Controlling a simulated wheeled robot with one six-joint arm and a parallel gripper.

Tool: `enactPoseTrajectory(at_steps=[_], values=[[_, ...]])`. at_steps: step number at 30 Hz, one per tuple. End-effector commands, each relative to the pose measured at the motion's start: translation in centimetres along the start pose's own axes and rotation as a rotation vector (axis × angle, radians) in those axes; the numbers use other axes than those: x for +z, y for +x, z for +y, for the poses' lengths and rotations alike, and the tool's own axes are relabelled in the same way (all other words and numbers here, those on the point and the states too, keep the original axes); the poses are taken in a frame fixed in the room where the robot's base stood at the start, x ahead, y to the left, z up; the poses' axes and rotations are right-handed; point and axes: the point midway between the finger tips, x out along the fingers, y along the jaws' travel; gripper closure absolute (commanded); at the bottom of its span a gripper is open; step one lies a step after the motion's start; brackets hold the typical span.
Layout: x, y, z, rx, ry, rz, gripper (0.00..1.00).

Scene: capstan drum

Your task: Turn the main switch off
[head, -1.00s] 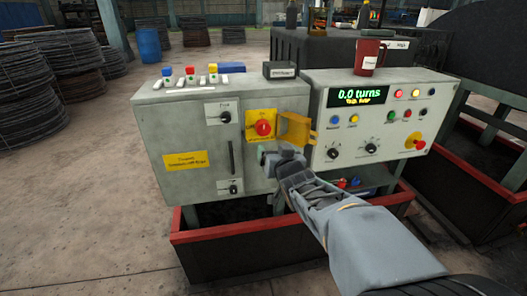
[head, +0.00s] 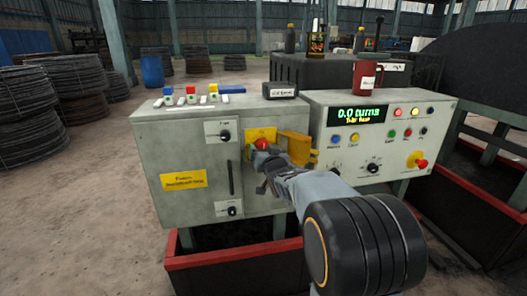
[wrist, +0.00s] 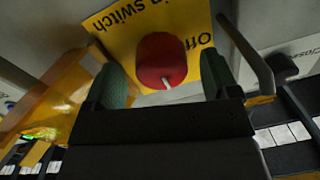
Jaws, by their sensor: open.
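The main switch is a red round knob (head: 262,144) on a yellow plate (head: 261,133) on the grey cabinet's front. In the wrist view the red knob (wrist: 162,60) sits between my two fingertips, with a white pointer mark toward the lower right. The yellow plate (wrist: 130,22) shows "in switch" and "Off", upside down. My gripper (head: 262,160) is open in front of the knob; in the wrist view its fingers (wrist: 163,82) stand on either side, apart from the knob as far as I can tell. In the head view the gripper partly hides the knob.
A yellow hinged cover (head: 297,147) stands open just right of the switch, close to my gripper; it also shows in the wrist view (wrist: 50,95). A vertical handle (head: 231,178) and black knobs are to the left. A control panel (head: 395,180) with display and buttons is right.

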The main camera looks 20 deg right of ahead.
Motion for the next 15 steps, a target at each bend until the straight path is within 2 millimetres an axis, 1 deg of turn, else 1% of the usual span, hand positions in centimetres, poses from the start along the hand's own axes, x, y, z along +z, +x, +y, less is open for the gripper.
enactPoseTrajectory(at_steps=[1, 6, 15], values=[[0.08, 0.44, 0.00, 0.000, 0.000, -0.001, 0.19], [0.06, 1.14, 0.01, 0.000, 0.000, -0.001, 0.19], [0.04, 1.24, 0.00, 0.000, 0.000, -0.001, 0.19]])
